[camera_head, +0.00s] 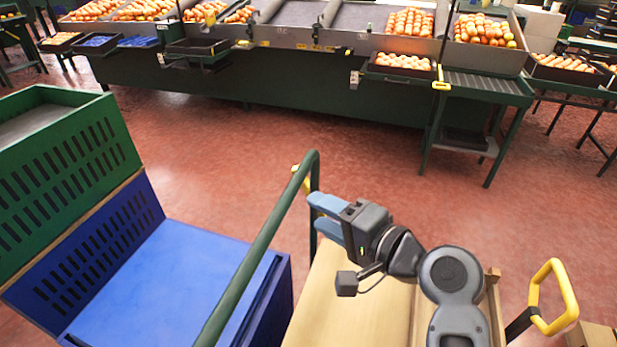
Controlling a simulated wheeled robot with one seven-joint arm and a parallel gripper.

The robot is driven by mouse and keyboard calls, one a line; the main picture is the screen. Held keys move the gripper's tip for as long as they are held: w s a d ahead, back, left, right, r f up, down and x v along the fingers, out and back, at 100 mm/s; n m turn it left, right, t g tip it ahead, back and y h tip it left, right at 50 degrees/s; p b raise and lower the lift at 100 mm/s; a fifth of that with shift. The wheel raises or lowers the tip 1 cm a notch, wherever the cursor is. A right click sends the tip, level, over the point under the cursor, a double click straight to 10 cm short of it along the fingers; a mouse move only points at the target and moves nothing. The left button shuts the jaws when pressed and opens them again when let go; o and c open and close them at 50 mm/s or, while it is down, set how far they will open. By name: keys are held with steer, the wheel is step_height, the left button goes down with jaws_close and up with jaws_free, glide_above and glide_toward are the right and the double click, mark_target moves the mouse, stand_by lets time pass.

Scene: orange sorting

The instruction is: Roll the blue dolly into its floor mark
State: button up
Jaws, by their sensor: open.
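A blue slotted bin-like body with a flat blue top (165,280) fills the lower left; I cannot tell whether it is the blue dolly, and no wheels show. A green tubular rail (262,250) rises along its right side and bends down at its far end. My gripper (318,216) is open and empty, its blue fingertips pointing left, close to the rail's bent end. I cannot tell whether they touch it. No floor mark can be made out.
A green slotted crate (65,180) stands at the left edge. A tan wooden surface (345,300) lies under my arm, with a yellow handle (563,290) to its right. A long dark sorting bench (260,85) with orange trays crosses the back. Red floor (210,150) between is clear.

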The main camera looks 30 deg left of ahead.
mark_target(299, 188)
steer(key=a+r, duration=0.1)
steer(key=w+a+r+g, duration=0.1)
steer(key=shift+a+r+y, duration=0.1)
steer(key=shift+r+y, duration=0.2)
steer(key=x, duration=0.7)
steer(key=shift+a+f, duration=0.1)
jaws_close()
